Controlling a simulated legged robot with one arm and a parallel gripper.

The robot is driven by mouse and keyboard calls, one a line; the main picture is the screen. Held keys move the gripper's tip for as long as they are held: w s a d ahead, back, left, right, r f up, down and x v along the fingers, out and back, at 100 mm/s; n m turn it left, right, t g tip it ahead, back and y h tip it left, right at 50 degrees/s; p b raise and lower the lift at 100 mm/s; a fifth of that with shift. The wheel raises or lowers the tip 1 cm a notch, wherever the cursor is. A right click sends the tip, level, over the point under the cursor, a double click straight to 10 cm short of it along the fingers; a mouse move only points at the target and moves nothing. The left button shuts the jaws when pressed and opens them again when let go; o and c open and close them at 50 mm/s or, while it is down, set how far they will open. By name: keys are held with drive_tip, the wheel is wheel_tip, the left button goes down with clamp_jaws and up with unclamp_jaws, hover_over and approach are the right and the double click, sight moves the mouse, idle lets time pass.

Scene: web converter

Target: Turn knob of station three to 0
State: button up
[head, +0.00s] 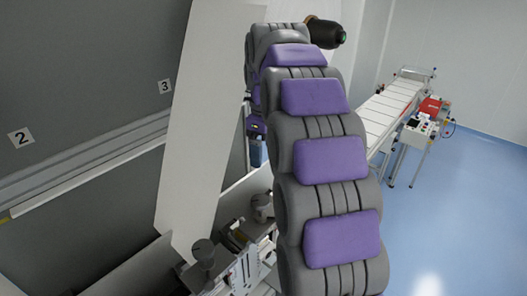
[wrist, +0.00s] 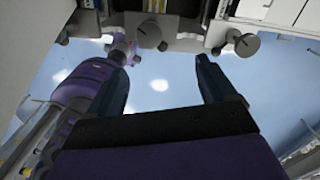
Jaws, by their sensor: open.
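Two dark round knobs show in the head view: a nearer knob (head: 203,252) at bottom centre and a farther knob (head: 263,208) beside my arm. Two knobs also show at the top of the wrist view, a left knob (wrist: 148,34) and a right knob (wrist: 246,44). I cannot tell which belongs to station three, and no dial marks are readable. My gripper (wrist: 161,60) is open and empty in the wrist view. Its fingertips are apart, below the knobs in the picture, with no visible contact. In the head view my arm largely hides the gripper area.
Number plates 2 (head: 21,137) and 3 (head: 165,86) are on the dark wall. A pale upright panel (head: 205,120) stands left of my arm. A white conveyor (head: 395,105) with a control box (head: 415,128) is at right. The blue floor (head: 455,215) there is clear.

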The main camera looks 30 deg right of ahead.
drive_tip(key=r, duration=0.1)
drive_tip(key=r+p, duration=0.1)
drive_tip(key=r, duration=0.1)
drive_tip(key=r+p, duration=0.1)
drive_tip(key=r, duration=0.1)
drive_tip(key=shift+a, duration=0.4)
drive_tip(key=shift+r+p, duration=0.1)
drive_tip(key=shift+p, duration=0.3)
